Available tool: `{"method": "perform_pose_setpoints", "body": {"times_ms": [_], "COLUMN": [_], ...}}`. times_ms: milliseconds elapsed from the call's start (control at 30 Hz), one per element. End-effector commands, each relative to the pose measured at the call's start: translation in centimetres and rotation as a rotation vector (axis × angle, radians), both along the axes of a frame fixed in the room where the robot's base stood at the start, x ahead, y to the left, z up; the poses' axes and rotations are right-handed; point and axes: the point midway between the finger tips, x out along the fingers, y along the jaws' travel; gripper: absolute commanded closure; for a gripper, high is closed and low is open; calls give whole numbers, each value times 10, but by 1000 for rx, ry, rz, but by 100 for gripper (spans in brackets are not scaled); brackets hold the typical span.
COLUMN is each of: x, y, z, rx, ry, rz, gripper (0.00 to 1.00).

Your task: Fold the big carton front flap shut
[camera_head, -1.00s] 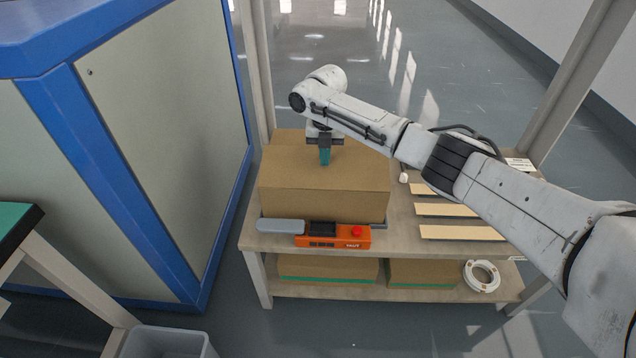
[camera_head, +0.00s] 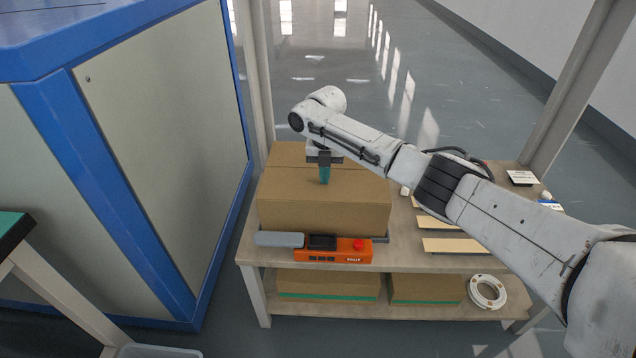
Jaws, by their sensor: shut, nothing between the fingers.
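The big carton (camera_head: 325,212) stands on the bench top, brown, its upper side looking flat with a seam across it. The front flap (camera_head: 290,185) appears to lie level over the top, in line with the carton's front edge. My gripper (camera_head: 325,182) points down over the middle of the carton top, its teal fingers shut with nothing between them. The fingertips are at or just above the cardboard; I cannot tell if they touch. My arm hides the carton's back right part.
An orange device (camera_head: 333,251) with a red button and a grey handle sits before the carton. Pale strips (camera_head: 457,245) lie on the right of the bench. Smaller cartons (camera_head: 328,284) and a white ring (camera_head: 487,291) are on the lower shelf. A blue-framed cabinet (camera_head: 150,150) stands left.

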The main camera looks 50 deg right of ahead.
Motion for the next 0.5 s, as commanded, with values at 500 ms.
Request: {"method": "perform_pose_setpoints", "body": {"times_ms": [500], "x": [-4], "y": [3], "z": [54], "rx": [9], "ry": [8], "rz": [-4], "gripper": [100]}}
